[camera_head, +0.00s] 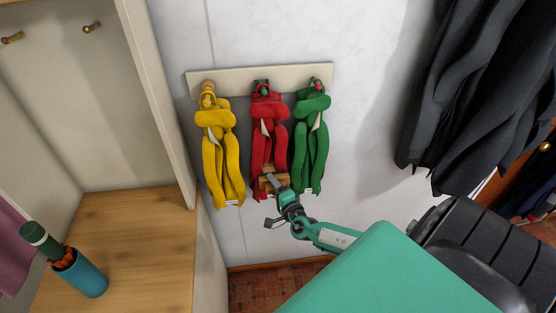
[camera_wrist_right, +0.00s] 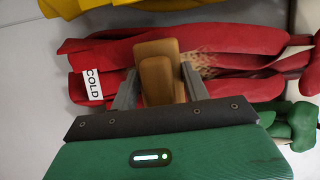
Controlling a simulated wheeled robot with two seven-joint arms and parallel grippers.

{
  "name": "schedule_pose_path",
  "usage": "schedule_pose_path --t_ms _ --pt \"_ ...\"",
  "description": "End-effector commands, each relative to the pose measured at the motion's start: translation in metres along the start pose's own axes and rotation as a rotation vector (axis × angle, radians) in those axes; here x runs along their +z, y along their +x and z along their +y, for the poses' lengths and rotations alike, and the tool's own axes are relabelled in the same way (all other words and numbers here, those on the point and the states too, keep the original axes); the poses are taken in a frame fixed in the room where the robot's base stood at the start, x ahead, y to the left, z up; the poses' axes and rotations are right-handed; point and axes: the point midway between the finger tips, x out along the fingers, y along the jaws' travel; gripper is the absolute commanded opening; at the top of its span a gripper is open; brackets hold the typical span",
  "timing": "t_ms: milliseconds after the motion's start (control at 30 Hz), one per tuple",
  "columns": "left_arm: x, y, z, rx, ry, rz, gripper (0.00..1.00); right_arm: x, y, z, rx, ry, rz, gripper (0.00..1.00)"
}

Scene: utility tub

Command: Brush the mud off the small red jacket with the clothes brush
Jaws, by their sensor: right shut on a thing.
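The small red jacket (camera_head: 268,130) hangs between a yellow and a green jacket on a pale peg board. In the right wrist view the red jacket (camera_wrist_right: 240,38) lies across the picture, with a tan-brown mud patch (camera_wrist_right: 203,66) beside the brush. My right gripper (camera_head: 274,184) is shut on the wooden clothes brush (camera_head: 263,185), which is at the lower part of the red jacket. The brush (camera_wrist_right: 157,62) hides part of the cloth; I cannot tell whether its bristles touch. My left gripper is not in view.
The yellow jacket (camera_head: 221,150) and green jacket (camera_head: 311,145) hang close on either side. Dark coats (camera_head: 470,95) hang at the right. A wooden bench (camera_head: 140,240) at the left holds a teal cup (camera_head: 82,275). A white label (camera_wrist_right: 94,84) reads COLD.

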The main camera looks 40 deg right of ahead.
Motion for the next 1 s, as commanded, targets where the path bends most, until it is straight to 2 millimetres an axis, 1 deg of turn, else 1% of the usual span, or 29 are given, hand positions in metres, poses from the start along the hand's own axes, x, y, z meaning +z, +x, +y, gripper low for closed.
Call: schedule_pose_path --t_ms 33,200,467,800,900,1000 --pt "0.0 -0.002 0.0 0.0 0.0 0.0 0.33 0.005 0.003 -0.003 -0.002 0.002 0.0 0.29" --pt "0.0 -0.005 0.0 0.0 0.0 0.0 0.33 0.017 0.009 -0.003 -0.001 0.001 0.001 0.29" --pt "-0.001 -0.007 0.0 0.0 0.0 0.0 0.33 0.025 0.014 -0.004 -0.002 0.001 0.001 0.29" --pt "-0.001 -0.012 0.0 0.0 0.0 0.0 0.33 0.051 0.026 -0.006 -0.002 0.001 0.001 0.29" --pt "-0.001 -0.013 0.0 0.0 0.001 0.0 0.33 0.054 0.028 -0.006 -0.003 0.0 0.001 0.29" --pt "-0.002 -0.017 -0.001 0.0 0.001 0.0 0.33 0.053 0.027 -0.011 -0.003 -0.001 0.001 0.29"
